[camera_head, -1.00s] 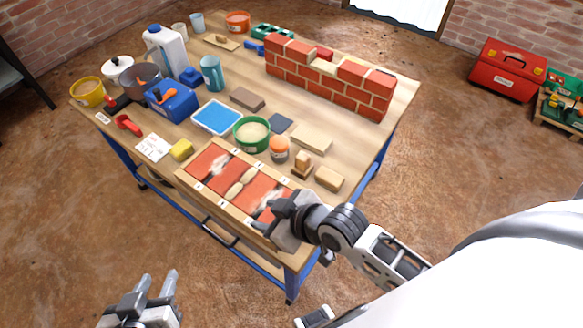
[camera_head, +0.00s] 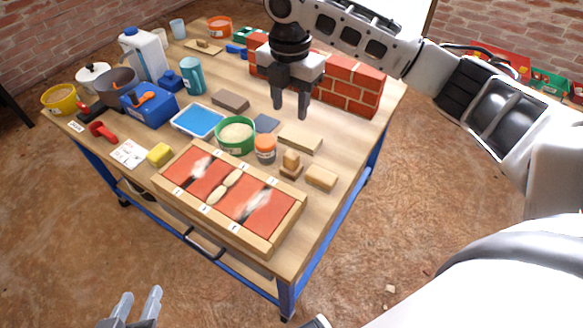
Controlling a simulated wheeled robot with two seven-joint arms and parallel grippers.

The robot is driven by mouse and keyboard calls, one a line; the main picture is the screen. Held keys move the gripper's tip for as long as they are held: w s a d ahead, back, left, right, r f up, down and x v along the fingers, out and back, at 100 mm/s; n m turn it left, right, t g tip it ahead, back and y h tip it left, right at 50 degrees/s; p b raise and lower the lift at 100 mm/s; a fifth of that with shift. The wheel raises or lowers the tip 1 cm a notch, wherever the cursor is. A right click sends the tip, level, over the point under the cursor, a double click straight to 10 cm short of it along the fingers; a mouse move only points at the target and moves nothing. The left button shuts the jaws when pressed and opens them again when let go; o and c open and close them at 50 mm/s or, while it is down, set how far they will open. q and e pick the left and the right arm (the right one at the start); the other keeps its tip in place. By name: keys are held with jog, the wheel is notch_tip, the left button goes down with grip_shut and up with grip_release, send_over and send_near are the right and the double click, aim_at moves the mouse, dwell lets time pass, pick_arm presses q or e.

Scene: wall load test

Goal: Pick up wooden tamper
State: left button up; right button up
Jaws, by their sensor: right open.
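The wooden tamper (camera_head: 291,161), a small light-wood piece with an upright knob on a darker base, stands on the workbench near its right side. My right gripper (camera_head: 290,111) points down over the bench, in front of the brick wall in the picture. It is open and empty, and appears above and behind the tamper, apart from it. My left gripper (camera_head: 137,306) is at the bottom edge, away from the bench, with its fingers apart and nothing between them.
A wooden tray with red panels (camera_head: 172,184) lies along the bench's front edge. A red brick wall (camera_head: 352,91) stands behind. A green tub (camera_head: 235,136), a blue tray (camera_head: 198,121) and a flat tan block (camera_head: 300,139) lie nearby. Jugs and pots crowd the far left.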

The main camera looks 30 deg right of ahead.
jog(key=b, duration=0.2)
send_over(292, 153)
notch_tip(292, 153, down, 10)
jog(key=shift+a+r, duration=0.15)
jog(key=shift+r, duration=0.1)
jog(key=shift+f, duration=0.45)
jog(key=f+b, duration=0.1)
jog(key=f, duration=0.4)
jog(key=shift+d+f, duration=0.1)
jog(key=shift+d, duration=0.1)
pick_arm(q)
jog(key=shift+g, duration=0.4)
jog(key=f, duration=0.2)
jog(key=d+f, duration=0.1)
jog(key=f, duration=0.1)
jog(key=shift+w, duration=0.2)
jog(key=shift+r, duration=0.1)
pick_arm(e)
jog(key=c, duration=0.7)
